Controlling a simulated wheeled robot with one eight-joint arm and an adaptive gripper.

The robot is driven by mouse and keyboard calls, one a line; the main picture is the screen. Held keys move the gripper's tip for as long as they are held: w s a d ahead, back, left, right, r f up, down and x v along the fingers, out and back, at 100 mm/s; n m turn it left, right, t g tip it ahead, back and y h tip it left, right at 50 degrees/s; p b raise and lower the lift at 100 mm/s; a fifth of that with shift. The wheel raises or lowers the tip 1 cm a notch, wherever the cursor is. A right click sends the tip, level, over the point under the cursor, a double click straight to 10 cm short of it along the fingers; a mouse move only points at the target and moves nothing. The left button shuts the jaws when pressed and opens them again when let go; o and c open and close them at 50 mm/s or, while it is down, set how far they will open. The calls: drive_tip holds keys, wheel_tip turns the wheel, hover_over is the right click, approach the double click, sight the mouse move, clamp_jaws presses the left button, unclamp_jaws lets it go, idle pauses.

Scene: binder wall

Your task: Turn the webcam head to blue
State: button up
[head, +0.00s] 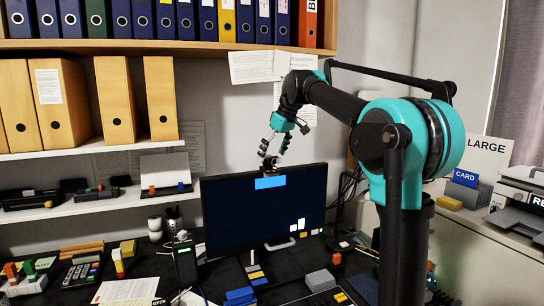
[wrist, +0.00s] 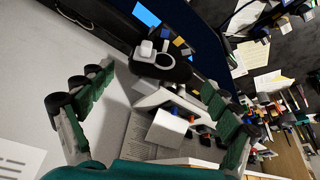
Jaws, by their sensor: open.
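The webcam (head: 269,169) is a small dark device on the top edge of the black monitor (head: 225,215), above a bright blue rectangle (head: 270,183) on the screen. My gripper (head: 270,150) is just above the webcam, its fingers pointing down. In the wrist view my gripper (wrist: 158,82) is open, with green-padded fingers wide apart and nothing between the pads. A dark rounded piece (wrist: 178,72) with a pale block on it shows between and beyond the fingertips; it appears to be the webcam. I cannot tell which way its head faces, or whether a finger touches it.
A wooden shelf of binders (head: 150,45) is above left. A white shelf (head: 90,207) holds a stapler and a white box (head: 165,172). Papers (head: 252,67) hang on the wall behind my gripper. The desk is crowded with blocks, a calculator (head: 82,270) and papers. A printer (head: 518,200) stands at right.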

drive_tip(key=v, duration=1.1)
drive_tip(key=shift+r, duration=0.25)
drive_tip(key=s+d+f+m+h, duration=0.1)
drive_tip(key=s+d+f+m, duration=0.3)
drive_tip(key=f, duration=0.8)
drive_tip(key=s+d+f+m+h, duration=0.1)
drive_tip(key=s+d+f, duration=0.35)
drive_tip(key=f, duration=0.85)
drive_tip(key=s+d+f+m, duration=0.1)
drive_tip(key=s+d+f, duration=0.1)
drive_tip(key=s+f, duration=0.5)
drive_tip(key=s+d+f+m+t+h, duration=0.1)
drive_tip(key=s+d+f+m, duration=0.1)
drive_tip(key=s+f, duration=0.6)
drive_tip(key=s+d+f+m, duration=0.2)
drive_tip(key=s+d+f, duration=0.2)
drive_tip(key=s+f, duration=0.3)
drive_tip(key=shift+s+d+f+h, duration=0.1)
drive_tip(key=shift+s+f+h, duration=0.05)
drive_tip(key=shift+f, duration=0.5)
drive_tip(key=shift+s+d+f+h, duration=0.1)
drive_tip(key=shift+s+f+h, duration=0.05)
drive_tip(key=shift+f, duration=0.5)
